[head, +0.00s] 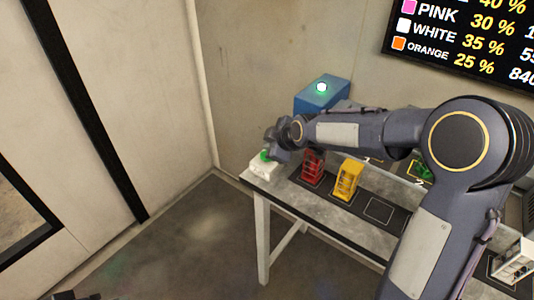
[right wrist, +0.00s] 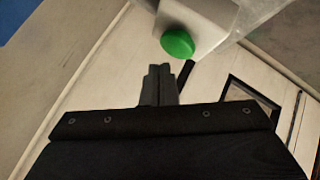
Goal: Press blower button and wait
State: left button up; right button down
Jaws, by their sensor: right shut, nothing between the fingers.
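The green button (head: 264,155) sits on a small white box (head: 263,169) at the table's left corner. In the right wrist view the round green button (right wrist: 177,43) stands out from its pale box (right wrist: 208,22), just beyond my fingertips. My right gripper (right wrist: 160,70) is shut and empty. In that view a small gap shows between the fingertips and the button. In the head view my right gripper (head: 270,146) is beside the button and partly overlaps it, so contact cannot be told there. A dark part at the bottom left edge may be my left gripper (head: 76,296), mostly cut off.
A blue box (head: 316,100) with a lit green-white lamp stands behind my right arm. A red frame (head: 312,168) and a yellow frame (head: 347,181) stand on the table (head: 330,205). A green frame (head: 422,170) is partly hidden. A screen (head: 470,40) hangs above.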

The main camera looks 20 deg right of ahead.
jog(key=shift+r+p, duration=1.35)
jog(key=shift+r, duration=1.05)
dwell(2.8)
jog(key=shift+s+d+r, duration=0.1)
jog(key=shift+s+d, duration=0.05)
jog(key=shift+s, duration=0.1)
jog(key=s+d+r+m+g, duration=0.1)
jog(key=s+d+r+m, duration=0.15)
jog(key=s, duration=0.55)
jog(key=s+d+r+m, duration=0.1)
jog(key=s+d+m, duration=0.1)
jog(key=s+m, duration=0.35)
jog(key=s+a+f+m+g, duration=0.1)
jog(key=s+f+m, duration=0.1)
jog(key=s, duration=0.8)
jog(key=s+f+m+g, duration=0.1)
jog(key=s+m, duration=0.3)
jog(key=s, duration=0.6)
jog(key=shift+s+a+f+y, duration=0.3)
jog(key=shift+a+f, duration=0.05)
jog(key=shift+f, duration=0.3)
